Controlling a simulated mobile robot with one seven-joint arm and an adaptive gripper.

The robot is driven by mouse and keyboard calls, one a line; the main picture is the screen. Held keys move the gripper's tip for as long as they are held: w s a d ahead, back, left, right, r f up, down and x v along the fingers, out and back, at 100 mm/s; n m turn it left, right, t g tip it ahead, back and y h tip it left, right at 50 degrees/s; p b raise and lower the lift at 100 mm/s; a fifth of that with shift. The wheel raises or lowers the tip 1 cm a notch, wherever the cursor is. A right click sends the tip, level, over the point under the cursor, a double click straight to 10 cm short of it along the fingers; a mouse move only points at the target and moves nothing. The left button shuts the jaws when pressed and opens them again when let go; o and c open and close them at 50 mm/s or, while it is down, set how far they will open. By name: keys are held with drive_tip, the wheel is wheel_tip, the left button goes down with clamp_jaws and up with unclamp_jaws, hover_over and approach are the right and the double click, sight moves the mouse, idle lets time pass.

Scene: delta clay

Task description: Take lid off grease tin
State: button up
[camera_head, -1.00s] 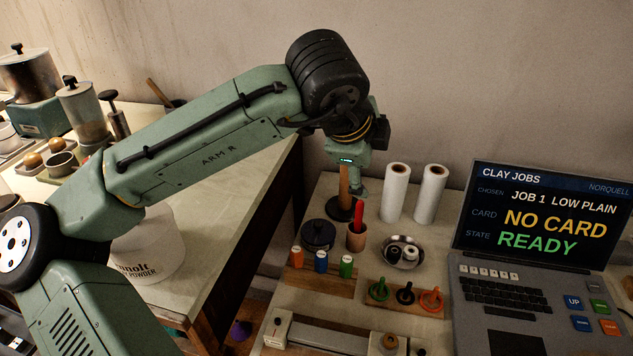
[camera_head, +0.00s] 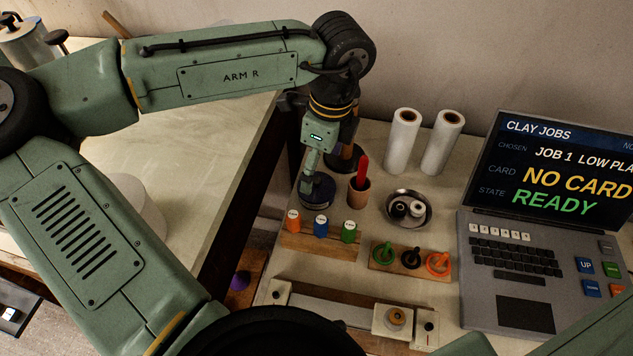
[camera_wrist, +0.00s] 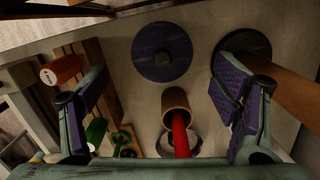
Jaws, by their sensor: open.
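The grease tin (camera_head: 317,193) is a dark, low round tin with its lid on, standing on the bench behind the coloured pegs. In the wrist view its lid (camera_wrist: 162,52) is a dark disc with a small knob in the middle. My gripper (camera_head: 309,184) hangs over the tin in the head view and hides part of it. In the wrist view my gripper (camera_wrist: 163,95) has its purple-padded fingers wide apart, with the lid between and beyond them. Contact with the lid cannot be made out.
A cup (camera_head: 359,189) with a red-handled tool stands close to the right of the tin. A wooden post on a dark base (camera_head: 345,158) stands just behind. Orange, blue and green pegs (camera_head: 321,228) stand in front. White rolls (camera_head: 403,142) and a steel bowl (camera_head: 408,208) are further right.

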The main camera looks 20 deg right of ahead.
sight(317, 180)
drive_tip(key=shift+w+f+p, duration=0.15)
drive_tip(key=shift+f+p, duration=0.05)
drive_tip(key=shift+f, duration=0.95)
drive_tip(key=shift+w+f+p, duration=0.1)
drive_tip(key=shift+f+p, duration=0.05)
drive_tip(key=shift+f, duration=1)
drive_tip(key=shift+c, duration=0.6)
drive_tip(key=shift+s+a, duration=0.1)
clamp_jaws()
